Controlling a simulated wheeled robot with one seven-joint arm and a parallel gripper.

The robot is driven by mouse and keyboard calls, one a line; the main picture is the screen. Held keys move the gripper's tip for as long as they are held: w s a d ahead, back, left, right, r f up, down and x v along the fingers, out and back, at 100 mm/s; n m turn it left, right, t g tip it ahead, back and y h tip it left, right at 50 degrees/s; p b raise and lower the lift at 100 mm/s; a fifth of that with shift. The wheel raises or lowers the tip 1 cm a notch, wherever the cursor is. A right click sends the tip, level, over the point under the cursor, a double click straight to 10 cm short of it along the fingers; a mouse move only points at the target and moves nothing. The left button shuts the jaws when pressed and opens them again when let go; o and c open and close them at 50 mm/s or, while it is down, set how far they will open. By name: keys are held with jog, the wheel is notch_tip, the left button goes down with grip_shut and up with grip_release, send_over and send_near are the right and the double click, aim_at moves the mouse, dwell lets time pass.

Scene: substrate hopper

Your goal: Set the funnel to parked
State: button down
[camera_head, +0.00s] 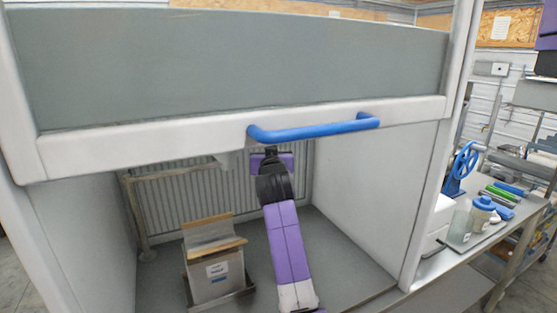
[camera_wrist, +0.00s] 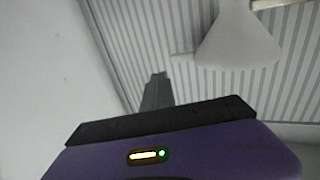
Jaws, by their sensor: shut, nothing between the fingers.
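The funnel (camera_wrist: 238,45) shows in the wrist view as a pale grey cone, wide end down, at the upper right. My gripper (camera_wrist: 157,88) is shut and empty, its dark fingers to the left of the funnel and apart from it in the picture. In the head view my gripper (camera_head: 270,153) is inside the cabinet, just below the blue handle, with its tip partly hidden by the front sash. The funnel is mostly or wholly hidden behind the sash there. A pale bar (camera_wrist: 268,4) meets the funnel's top.
The raised sash carries a blue handle (camera_head: 315,129) in front of my arm. A grey stand (camera_head: 137,210) rises at the cabinet's left. White side walls bound the space; the floor right of my arm is clear.

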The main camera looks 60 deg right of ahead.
jog(key=s+a+b, duration=0.1)
jog(key=s+a, duration=0.2)
jog(key=s, duration=0.2)
jog(key=shift+a, duration=0.25)
dwell(0.4)
